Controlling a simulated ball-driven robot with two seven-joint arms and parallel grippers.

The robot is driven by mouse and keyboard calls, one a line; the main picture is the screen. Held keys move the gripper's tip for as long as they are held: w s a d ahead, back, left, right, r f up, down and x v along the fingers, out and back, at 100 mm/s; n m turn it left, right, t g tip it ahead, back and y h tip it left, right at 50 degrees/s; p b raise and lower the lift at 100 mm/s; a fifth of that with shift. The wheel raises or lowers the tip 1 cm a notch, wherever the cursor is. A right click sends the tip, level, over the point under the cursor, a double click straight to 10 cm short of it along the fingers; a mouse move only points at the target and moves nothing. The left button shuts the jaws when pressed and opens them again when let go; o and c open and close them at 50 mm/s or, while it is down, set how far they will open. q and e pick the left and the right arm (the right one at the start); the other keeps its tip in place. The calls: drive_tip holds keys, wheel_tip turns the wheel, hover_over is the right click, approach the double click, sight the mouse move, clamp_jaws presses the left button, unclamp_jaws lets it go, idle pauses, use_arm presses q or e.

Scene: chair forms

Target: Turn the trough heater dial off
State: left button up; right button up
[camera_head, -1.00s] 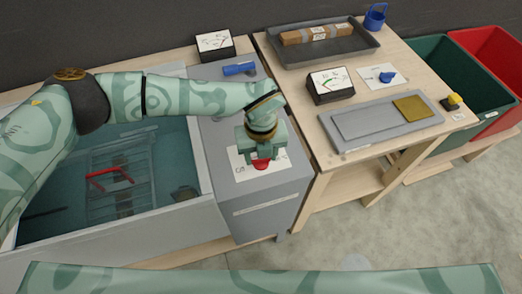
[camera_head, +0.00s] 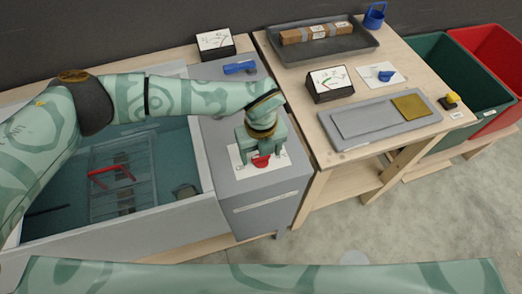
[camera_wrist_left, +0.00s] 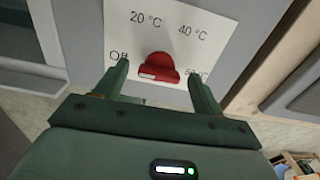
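The red dial (camera_head: 262,162) sits on a white label on top of the grey heater box (camera_head: 270,196) beside the trough (camera_head: 190,155). In the left wrist view the dial (camera_wrist_left: 158,66) is a rounded red knob with a small white mark on its lower left. The label (camera_wrist_left: 190,22) reads Off at left, then 20 °C and 40 °C, with a partly covered mark at right. My left gripper (camera_head: 264,159) is over the dial, fingers apart on either side of it. In the wrist view the left gripper (camera_wrist_left: 158,72) shows gaps between fingers and dial. My right gripper is out of view.
The wooden table (camera_head: 322,120) at right holds another gauge (camera_head: 330,84), a blue knob (camera_head: 386,75) and a grey board (camera_head: 380,124).

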use_arm(q)
wheel_tip(320, 180, up, 16)
drive_tip(key=p, duration=0.2)
drive_tip(key=shift+r, duration=0.15)
idle(0.6)
